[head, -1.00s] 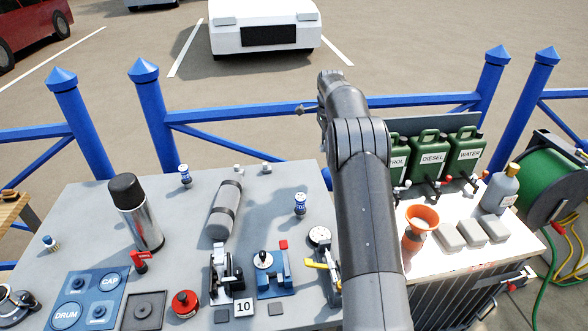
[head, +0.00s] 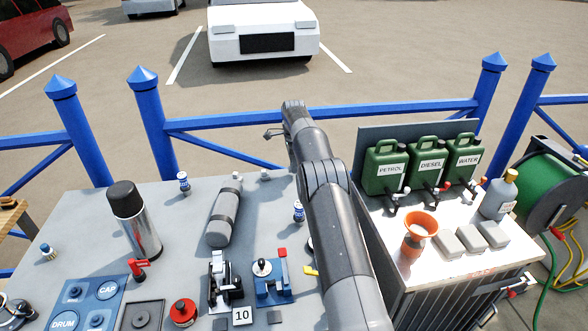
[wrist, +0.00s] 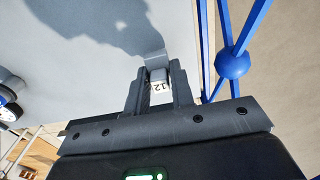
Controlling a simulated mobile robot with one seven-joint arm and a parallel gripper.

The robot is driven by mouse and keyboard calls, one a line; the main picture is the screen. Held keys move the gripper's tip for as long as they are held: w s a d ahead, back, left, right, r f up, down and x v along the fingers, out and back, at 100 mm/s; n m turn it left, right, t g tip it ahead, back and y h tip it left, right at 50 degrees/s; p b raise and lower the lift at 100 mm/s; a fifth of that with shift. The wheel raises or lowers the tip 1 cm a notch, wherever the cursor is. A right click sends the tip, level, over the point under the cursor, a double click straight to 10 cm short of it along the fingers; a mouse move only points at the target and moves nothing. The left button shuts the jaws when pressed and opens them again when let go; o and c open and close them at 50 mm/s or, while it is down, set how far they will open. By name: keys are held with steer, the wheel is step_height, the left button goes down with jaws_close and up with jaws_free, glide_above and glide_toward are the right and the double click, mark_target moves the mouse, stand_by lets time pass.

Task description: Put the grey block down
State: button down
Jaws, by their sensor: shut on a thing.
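In the wrist view my gripper (wrist: 158,80) is shut on a small grey block (wrist: 157,73). A white patch marked 12 shows at the block's near end, between the fingers. A lighter grey piece shows just beyond the fingertips; I cannot tell whether it belongs to the block. The grey tabletop (wrist: 90,60) lies beyond, with a dark shadow on it. I cannot tell whether the block touches it. In the head view my arm reaches over the table's right side towards the back, and it hides most of the gripper and the held block.
A blue-capped can (head: 298,212) stands close to my arm. A flask (head: 134,220) stands left. Blue railing (head: 240,150) runs behind. Green canisters (head: 430,160) stand right.

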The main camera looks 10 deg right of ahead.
steer(key=shift+f, duration=1)
steer(key=c, duration=1.2)
jaws_free()
steer(key=shift+f, duration=0.1)
steer(key=shift+c, duration=0.2)
